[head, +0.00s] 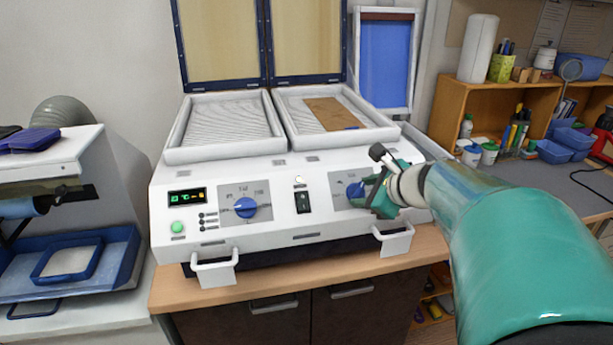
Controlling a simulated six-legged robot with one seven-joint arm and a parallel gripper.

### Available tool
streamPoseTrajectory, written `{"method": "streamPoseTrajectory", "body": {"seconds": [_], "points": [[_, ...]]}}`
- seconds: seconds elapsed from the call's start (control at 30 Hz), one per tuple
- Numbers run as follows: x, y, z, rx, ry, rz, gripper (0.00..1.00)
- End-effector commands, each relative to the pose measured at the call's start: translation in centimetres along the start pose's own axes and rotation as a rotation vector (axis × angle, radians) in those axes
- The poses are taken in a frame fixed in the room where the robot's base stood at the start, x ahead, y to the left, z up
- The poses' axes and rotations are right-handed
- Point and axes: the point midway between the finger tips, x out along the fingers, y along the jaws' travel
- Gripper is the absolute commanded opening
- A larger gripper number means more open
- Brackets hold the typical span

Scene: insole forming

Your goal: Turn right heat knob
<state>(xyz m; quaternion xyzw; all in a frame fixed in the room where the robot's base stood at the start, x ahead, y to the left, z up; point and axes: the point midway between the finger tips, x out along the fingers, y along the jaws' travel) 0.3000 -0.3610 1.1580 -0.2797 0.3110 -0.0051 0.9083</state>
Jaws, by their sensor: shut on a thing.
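The white forming machine (280,236) stands on a wooden-topped cabinet. Its right heat knob (355,190) is blue and sits on a grey dial plate, partly hidden by my gripper. My gripper (366,192) comes in from the right and is shut on this knob. The exact pointer angle of the right knob is hard to tell behind the fingers. The left heat knob (245,207) is blue and uncovered on its own dial plate.
A black switch (303,202) sits between the dials, and a lit display (187,197) is at the left. Two handles, left (214,272) and right (394,240), stick out below the panel. A brown sheet (335,114) lies in the right tray. Both lids stand open.

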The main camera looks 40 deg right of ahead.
Motion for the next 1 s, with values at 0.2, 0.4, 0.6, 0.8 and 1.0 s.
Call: {"method": "streamPoseTrajectory", "body": {"seconds": [0.2, 0.4, 0.6, 0.8, 1.0], "points": [[-0.14, -0.06, 0.08, 0.066, -0.003, -0.027, 0.19], [-0.13, -0.02, 0.07, 0.085, -0.002, -0.033, 0.19], [-0.12, -0.02, 0.07, 0.085, -0.002, -0.033, 0.19], [-0.11, -0.02, 0.06, 0.085, -0.002, -0.033, 0.57], [-0.05, 0.05, 0.03, 0.084, -0.001, -0.031, 0.64]]}}
